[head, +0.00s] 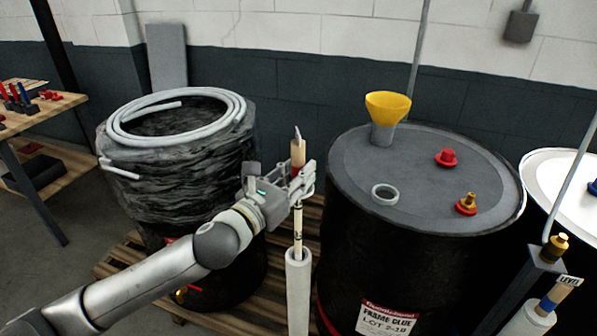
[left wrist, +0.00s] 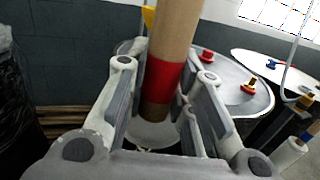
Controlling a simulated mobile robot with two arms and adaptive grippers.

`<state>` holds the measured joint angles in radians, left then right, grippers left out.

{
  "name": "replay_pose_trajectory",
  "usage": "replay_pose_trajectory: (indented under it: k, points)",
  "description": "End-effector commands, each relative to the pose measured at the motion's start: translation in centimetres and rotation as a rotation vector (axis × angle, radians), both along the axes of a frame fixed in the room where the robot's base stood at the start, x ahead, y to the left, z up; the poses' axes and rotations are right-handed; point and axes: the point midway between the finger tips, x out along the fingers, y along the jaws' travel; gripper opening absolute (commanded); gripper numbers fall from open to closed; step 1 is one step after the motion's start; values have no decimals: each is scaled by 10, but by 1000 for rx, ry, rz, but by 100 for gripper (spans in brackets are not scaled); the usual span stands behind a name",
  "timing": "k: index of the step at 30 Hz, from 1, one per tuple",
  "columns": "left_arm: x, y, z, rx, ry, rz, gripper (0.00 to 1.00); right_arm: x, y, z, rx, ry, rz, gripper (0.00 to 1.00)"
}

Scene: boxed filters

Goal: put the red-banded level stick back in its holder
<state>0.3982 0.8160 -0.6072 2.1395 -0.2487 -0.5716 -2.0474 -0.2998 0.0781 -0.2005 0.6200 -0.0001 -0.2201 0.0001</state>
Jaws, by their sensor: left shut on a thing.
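The red-banded level stick (head: 298,152) stands about upright between the two drums, with a pale wooden top, a red band and a thin marked rod below. My left gripper (head: 300,184) is shut on it around the red band, which shows in the left wrist view (left wrist: 163,75). A white tube holder (head: 298,300) stands upright directly below. The rod's lower end meets the tube's mouth and seems to be inside it; how deep is hidden. The tube's rim also shows under the stick in the left wrist view (left wrist: 150,135). My right gripper is not in view.
A wrapped black drum (head: 180,190) with a coiled grey hose stands left. A black drum (head: 400,270) carrying a yellow funnel (head: 387,107) and caps stands right. A blue-banded stick (head: 548,302) sits in another tube at far right. A wooden pallet (head: 115,262) lies below.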

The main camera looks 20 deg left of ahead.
Motion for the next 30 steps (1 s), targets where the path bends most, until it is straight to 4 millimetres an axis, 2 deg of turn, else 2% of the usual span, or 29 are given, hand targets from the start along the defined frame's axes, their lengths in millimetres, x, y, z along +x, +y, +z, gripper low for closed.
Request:
replay_pose_trajectory:
  k: [1, 21, 30]
  points:
    - [0, 0, -8, 0, 0, 0, 0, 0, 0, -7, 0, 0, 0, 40]
    - [0, 0, -62, -1, 1, 0, 0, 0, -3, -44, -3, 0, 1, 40]
    - [0, 0, -71, -2, 0, -1, 0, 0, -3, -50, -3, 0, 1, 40]
